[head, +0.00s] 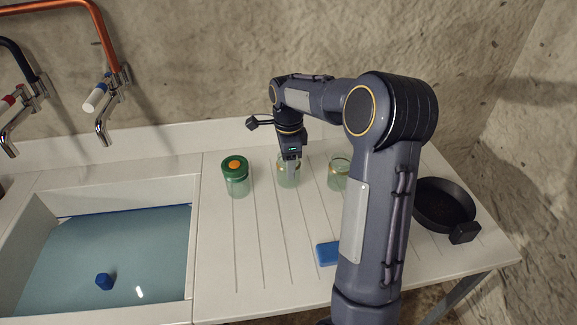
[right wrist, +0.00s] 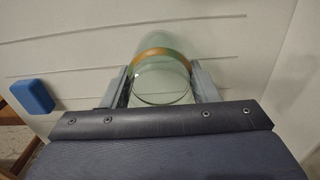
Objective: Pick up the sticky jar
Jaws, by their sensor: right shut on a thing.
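A clear greenish glass jar (head: 288,178) with an amber band near its top stands open on the ribbed drainboard. My right gripper (head: 289,160) comes down on it from above and is shut on it. In the right wrist view the jar (right wrist: 160,82) sits between the two fingers of the right gripper (right wrist: 162,88), its amber band showing clearly. I cannot tell whether its base touches the board. A second open glass jar (head: 338,174) stands to the right, partly behind my arm. A jar with a green lid and orange centre (head: 236,178) stands to the left. My left gripper is not in view.
A blue sponge-like block (head: 328,253) lies nearer the front, also in the right wrist view (right wrist: 33,96). A black pan (head: 442,204) is at the right. A sink (head: 183,200) with water and a blue object (head: 104,281) is at the left. Taps (head: 103,100) stand above it.

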